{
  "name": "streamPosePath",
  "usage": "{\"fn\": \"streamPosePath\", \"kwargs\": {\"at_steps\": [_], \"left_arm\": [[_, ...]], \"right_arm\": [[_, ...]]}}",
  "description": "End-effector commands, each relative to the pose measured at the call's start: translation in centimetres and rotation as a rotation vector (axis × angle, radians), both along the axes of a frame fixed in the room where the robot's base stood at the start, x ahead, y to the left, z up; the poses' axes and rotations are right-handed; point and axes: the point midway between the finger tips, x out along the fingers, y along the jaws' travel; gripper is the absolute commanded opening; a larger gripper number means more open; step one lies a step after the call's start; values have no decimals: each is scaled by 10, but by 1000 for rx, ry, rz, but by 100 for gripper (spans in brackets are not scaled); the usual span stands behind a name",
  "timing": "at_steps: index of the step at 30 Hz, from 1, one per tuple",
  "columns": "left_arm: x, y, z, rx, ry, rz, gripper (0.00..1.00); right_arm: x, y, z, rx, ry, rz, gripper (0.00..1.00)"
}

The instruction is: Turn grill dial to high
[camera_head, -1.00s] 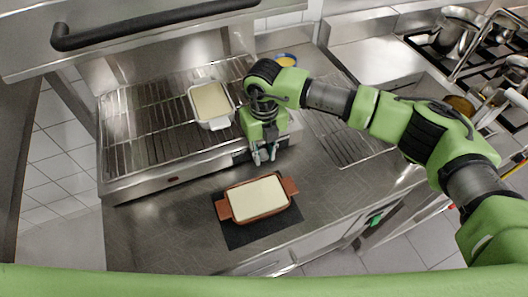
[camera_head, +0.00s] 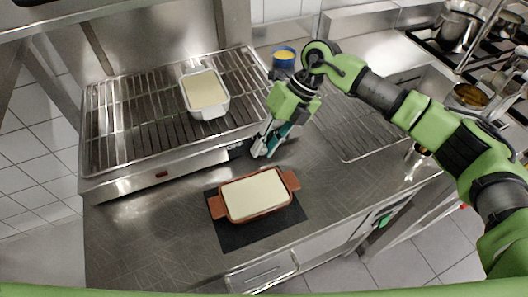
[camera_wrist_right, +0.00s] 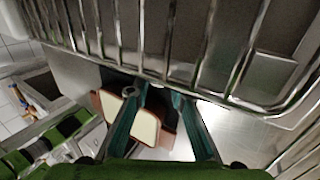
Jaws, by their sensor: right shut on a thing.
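The grill (camera_head: 165,170) stands on the counter at the left, with a wire rack and a steel front panel. Dark markings, seemingly "OFF" (camera_head: 236,147), show at the right end of this panel. My right gripper (camera_head: 261,150) is at that front right corner, tilted, with its fingers pointing down and left. It is shut on the grill dial, which its fingers mostly hide; I cannot read the dial's setting. In the right wrist view the two teal fingers (camera_wrist_right: 163,95) reach to the grill's front edge below the rack bars. My left gripper is out of view.
A white dish (camera_head: 207,96) sits on the grill rack. A brown dish with handles (camera_head: 254,216) holding a pale filling rests on a dark mat (camera_head: 228,236) just in front of the gripper. A blue-rimmed bowl (camera_head: 284,62) stands behind. Counter at front left is clear.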

Motion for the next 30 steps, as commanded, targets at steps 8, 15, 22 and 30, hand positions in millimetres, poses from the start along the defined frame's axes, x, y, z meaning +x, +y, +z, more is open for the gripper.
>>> {"fn": "streamPosePath", "kwargs": {"at_steps": [8,15,22,30], "left_arm": [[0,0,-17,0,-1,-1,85],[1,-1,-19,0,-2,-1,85],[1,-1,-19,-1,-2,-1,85],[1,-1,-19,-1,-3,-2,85]], "right_arm": [[2,-2,-2,96,37,-2,0],[2,-2,0,117,47,-3,0],[2,-2,0,117,47,-3,0],[1,-2,-1,116,48,-1,37]]}}
